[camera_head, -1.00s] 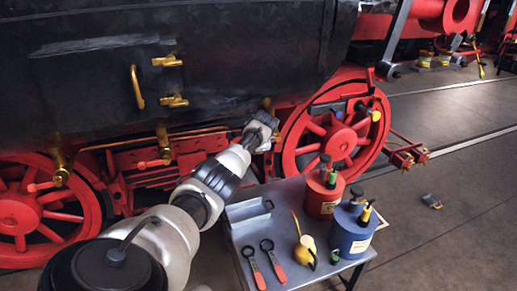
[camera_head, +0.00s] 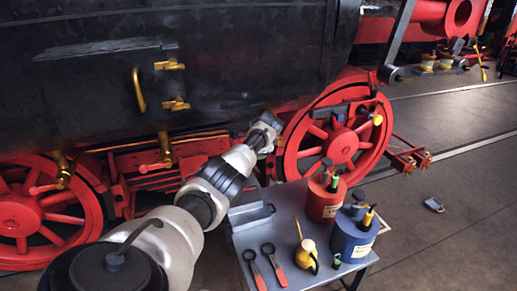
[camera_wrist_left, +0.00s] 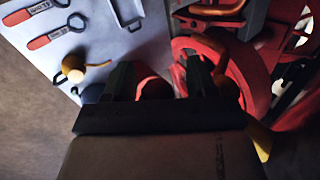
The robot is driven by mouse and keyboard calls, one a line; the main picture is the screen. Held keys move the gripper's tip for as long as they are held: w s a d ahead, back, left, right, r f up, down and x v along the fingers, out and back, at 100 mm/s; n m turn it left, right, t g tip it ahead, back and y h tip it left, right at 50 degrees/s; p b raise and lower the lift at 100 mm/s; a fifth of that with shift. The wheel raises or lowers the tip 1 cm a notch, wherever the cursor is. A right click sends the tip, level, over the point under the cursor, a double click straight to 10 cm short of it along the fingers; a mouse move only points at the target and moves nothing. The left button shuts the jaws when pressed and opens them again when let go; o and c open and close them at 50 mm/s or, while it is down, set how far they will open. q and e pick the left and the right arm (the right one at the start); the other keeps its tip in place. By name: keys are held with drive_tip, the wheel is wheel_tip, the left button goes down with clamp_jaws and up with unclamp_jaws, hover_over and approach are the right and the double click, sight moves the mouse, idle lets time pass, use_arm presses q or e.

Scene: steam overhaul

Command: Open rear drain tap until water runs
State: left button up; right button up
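Brass drain taps with red levers hang below the black cylinder side in the head view: one tap (camera_head: 62,172) at the far left and one tap (camera_head: 165,150) near the middle. Which is the rear one I cannot tell. No water shows at either. My left gripper (camera_head: 268,124) is at the right end of the black casing, beside the red wheel (camera_head: 335,140), right of and apart from both taps. In the left wrist view its two dark fingers (camera_wrist_left: 158,80) stand apart, with no held object visible. A brass-yellow part (camera_wrist_left: 261,140) shows beyond the gripper's right side. My right gripper is out of view.
A grey metal table (camera_head: 240,238) stands in front, bearing two red-handled spanners (camera_head: 262,265), a yellow oil can (camera_head: 305,253), a red can (camera_head: 323,200) and a blue can (camera_head: 352,235). The floor right of it is mostly clear.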

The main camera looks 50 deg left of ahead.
use_arm(q)
drive_tip(key=shift+s+d+r, duration=0.15)
drive_tip(key=shift+d+r, duration=0.05)
drive_tip(key=shift+r, duration=0.2)
drive_tip(key=v, duration=1)
